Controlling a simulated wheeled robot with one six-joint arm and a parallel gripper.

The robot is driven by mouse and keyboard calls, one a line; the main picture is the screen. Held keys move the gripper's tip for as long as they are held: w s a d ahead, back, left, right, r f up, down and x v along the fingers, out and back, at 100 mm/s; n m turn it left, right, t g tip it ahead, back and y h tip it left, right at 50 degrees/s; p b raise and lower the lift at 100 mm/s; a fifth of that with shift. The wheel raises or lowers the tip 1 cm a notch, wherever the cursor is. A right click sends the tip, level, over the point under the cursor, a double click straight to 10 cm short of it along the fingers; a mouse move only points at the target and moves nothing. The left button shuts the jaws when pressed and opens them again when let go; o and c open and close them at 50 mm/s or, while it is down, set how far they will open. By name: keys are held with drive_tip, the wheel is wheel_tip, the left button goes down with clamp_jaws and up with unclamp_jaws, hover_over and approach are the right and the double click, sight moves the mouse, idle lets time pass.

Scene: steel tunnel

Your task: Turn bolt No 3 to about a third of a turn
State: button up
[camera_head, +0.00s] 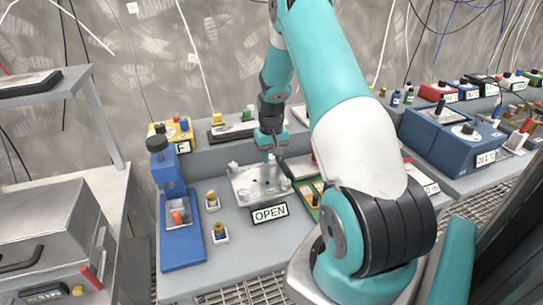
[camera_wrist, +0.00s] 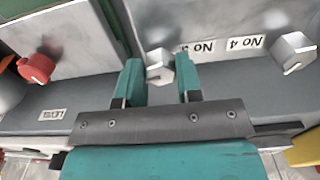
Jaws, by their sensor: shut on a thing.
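In the wrist view a silver hex bolt head (camera_wrist: 159,66) sits between the two teal fingers of my gripper (camera_wrist: 160,80), which is shut on it. Small white labels (camera_wrist: 243,44) lie to its right, upside down; I cannot surely tell which number belongs to this bolt. A second silver hex bolt (camera_wrist: 293,52) stands further right, apart from the fingers. In the head view my gripper (camera_head: 268,141) points down at the far side of a metal plate (camera_head: 250,190) with several bolts. The gripped bolt is hard to make out there.
An OPEN sign (camera_head: 269,214) stands at the plate's front. A blue press-like stand (camera_head: 170,190) is to its left, with two small knobs nearby. A green board (camera_head: 309,196) lies close on the right. A red knob (camera_wrist: 37,68) shows left in the wrist view.

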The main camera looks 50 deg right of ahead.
sight(271, 156)
drive_tip(key=m, duration=0.4)
drive_tip(key=shift+m, duration=2.6)
drive_tip(key=o, duration=0.9)
drive_tip(key=shift+o, duration=0.2)
drive_tip(key=shift+r, duration=0.1)
wheel_tip(271, 156, up, 17)
drive_tip(key=b, duration=0.2)
drive_tip(key=shift+r, duration=0.15)
